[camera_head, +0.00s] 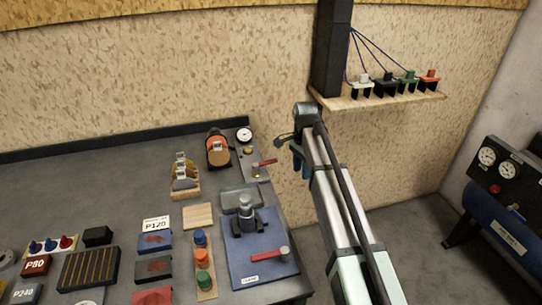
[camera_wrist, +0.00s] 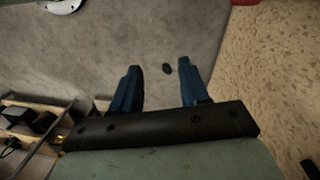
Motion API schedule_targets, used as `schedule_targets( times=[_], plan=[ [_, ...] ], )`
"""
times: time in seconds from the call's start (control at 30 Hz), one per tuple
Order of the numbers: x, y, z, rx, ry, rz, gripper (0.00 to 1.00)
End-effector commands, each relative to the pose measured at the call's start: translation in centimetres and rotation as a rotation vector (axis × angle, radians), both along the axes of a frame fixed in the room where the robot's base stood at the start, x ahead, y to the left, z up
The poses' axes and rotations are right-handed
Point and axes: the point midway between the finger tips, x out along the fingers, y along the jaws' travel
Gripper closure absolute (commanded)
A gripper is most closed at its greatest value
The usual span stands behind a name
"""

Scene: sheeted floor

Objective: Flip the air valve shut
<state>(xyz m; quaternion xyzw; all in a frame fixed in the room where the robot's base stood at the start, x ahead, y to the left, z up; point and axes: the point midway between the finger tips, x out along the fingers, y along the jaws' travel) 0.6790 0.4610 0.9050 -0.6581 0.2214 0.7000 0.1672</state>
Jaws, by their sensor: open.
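A small valve with a red lever (camera_head: 266,163) sits on a grey panel at the right back of the bench, below a round gauge (camera_head: 244,134). The lever points to the right, out toward the bench edge. My gripper (camera_head: 297,160) hangs to the right of the lever, apart from it, past the bench edge. In the wrist view its two blue fingers (camera_wrist: 158,82) are spread with nothing between them. The valve cannot be made out in the wrist view.
The bench (camera_head: 100,165) holds an orange-ended cylinder (camera_head: 218,150), a blue mat (camera_head: 258,240) with another red-handled item (camera_head: 268,252), and several blocks. A wall shelf (camera_head: 385,97) is behind my arm. A blue tank (camera_head: 505,215) stands at right. Floor is clear between.

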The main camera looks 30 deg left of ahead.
Motion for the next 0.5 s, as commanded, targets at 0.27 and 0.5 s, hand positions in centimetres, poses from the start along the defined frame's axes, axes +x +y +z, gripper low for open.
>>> schedule_targets(
  times=[0.27, 0.5],
  plan=[
    [-1.7, 7.2, 11.8, 0.034, -0.058, -0.067, 0.55],
    [-3.2, 9.7, 17.0, 0.05, -0.079, -0.102, 0.55]
  ],
)
